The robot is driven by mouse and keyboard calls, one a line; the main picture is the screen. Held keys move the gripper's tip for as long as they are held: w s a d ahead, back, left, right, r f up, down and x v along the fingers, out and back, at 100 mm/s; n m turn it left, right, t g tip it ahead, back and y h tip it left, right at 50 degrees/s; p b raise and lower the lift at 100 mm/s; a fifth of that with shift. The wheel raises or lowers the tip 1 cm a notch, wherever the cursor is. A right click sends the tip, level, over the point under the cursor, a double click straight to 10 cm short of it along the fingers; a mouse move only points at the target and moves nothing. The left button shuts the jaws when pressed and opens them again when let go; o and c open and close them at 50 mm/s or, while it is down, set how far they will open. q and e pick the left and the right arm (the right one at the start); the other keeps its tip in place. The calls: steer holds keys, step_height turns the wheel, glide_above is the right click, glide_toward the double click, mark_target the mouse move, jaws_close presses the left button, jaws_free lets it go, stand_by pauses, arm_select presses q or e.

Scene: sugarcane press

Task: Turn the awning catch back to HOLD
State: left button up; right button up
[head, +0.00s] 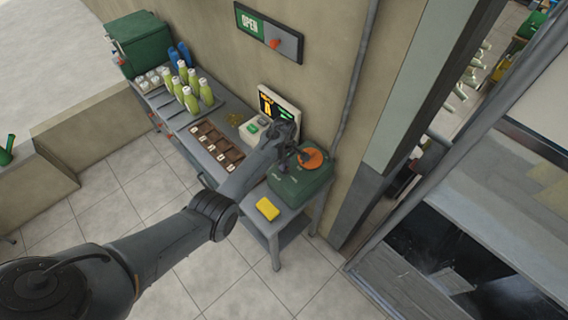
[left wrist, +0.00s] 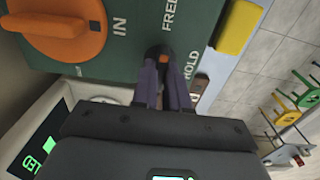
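My right gripper is in neither view.
A large orange dial (left wrist: 62,24) marked IN sits beside the catch. A yellow block (head: 267,208) lies at the housing's front edge. A lit display (head: 277,107) stands behind. Bottles (head: 190,97) and a brown compartment tray (head: 215,146) stand left. An OPEN panel (head: 268,32) hangs above.

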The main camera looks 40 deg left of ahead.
arm_select(q)
jaws_close()
steer(key=shift+r+m, duration=0.1)
steer(key=shift+m, duration=0.2)
steer(key=m+p, duration=0.1)
steer(key=m, duration=0.2)
steer(key=shift+p, duration=0.35)
steer(key=m+p, duration=0.1)
steer(key=m, duration=0.8)
steer(key=shift+m, duration=2.6)
steer(key=o, duration=0.6)
jaws_free()
